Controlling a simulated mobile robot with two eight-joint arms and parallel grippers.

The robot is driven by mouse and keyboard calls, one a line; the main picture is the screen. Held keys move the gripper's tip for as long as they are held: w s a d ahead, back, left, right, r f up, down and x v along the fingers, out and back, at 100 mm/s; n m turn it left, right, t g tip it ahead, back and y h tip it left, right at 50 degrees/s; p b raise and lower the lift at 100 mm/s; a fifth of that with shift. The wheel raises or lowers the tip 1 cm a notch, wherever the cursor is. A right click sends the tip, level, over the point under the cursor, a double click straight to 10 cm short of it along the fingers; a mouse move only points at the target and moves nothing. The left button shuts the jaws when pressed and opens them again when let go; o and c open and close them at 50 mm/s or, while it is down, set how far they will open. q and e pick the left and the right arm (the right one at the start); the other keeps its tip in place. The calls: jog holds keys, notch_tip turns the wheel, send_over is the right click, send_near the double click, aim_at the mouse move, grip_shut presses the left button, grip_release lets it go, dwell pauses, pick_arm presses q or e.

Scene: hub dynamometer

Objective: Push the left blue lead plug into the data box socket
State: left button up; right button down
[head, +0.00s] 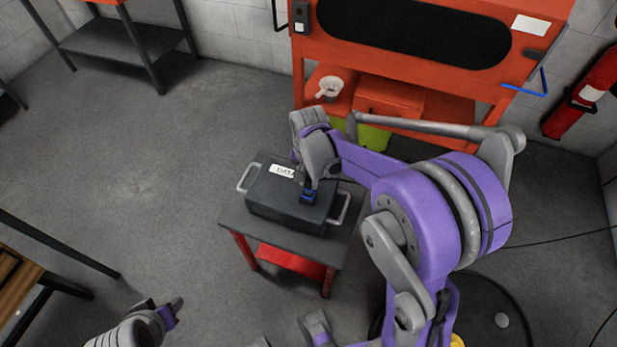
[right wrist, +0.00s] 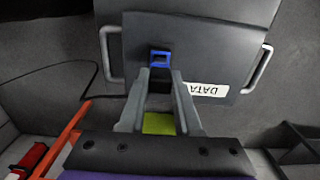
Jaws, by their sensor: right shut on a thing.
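The dark data box (head: 265,205) with a white DATA label lies on a small table (head: 240,222) and has a metal handle at each end. My right gripper (head: 308,188) points down at the box top and is shut on the blue plug (head: 308,197). In the right wrist view the blue plug (right wrist: 160,57) shows at the fingertips (right wrist: 161,74), against the box (right wrist: 205,55). The socket is hidden, and I cannot tell how far the plug is in. My left gripper (head: 172,312) is at the lower left, away from the box; its jaw opening is unclear.
An orange cabinet (head: 545,25) with a dark oval window stands behind the table. A white cup (head: 329,87) and an orange box (head: 392,98) are on its shelf. A fire extinguisher (head: 580,95) is on the right wall. The floor left of the table is clear.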

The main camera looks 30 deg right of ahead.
jog(key=shift+f, duration=0.15)
dwell(0.4)
jog(key=shift+f+b, duration=0.5)
jog(key=shift+f, duration=0.25)
dwell(0.4)
jog(key=shift+f+b, duration=0.55)
jog(key=shift+b, duration=0.05)
jog(key=c, duration=0.5)
grip_release()
jog(key=shift+r, duration=0.1)
notch_tip(320, 180, up, 11)
jog(key=shift+f+p, duration=0.1)
jog(key=shift+p, duration=0.55)
